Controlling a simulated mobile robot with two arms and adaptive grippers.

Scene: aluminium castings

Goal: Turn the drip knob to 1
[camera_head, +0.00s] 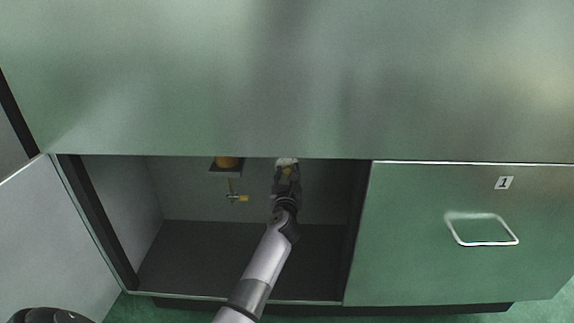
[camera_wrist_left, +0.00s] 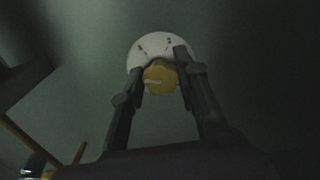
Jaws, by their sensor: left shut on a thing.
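The drip knob (camera_wrist_left: 160,79) is yellow and sits on a round white dial (camera_wrist_left: 150,47) on the back wall of the open cupboard. The dial shows a 2 at its upper right and a fainter mark at its upper left that I cannot read surely. A pale line on the knob points to the left in the wrist view. My left gripper (camera_head: 287,172) reaches into the cupboard; its two fingers (camera_wrist_left: 163,82) are closed on either side of the knob. In the head view the dial (camera_head: 287,161) is mostly hidden by the gripper and the cabinet's upper edge.
A brass tap (camera_head: 237,198) hangs left of the gripper under a dark bracket. The cupboard door (camera_head: 60,235) stands open at the left. A closed green front (camera_head: 420,260) with a handle (camera_head: 482,242) and a label 1 (camera_head: 504,183) is at the right. The cupboard floor is clear.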

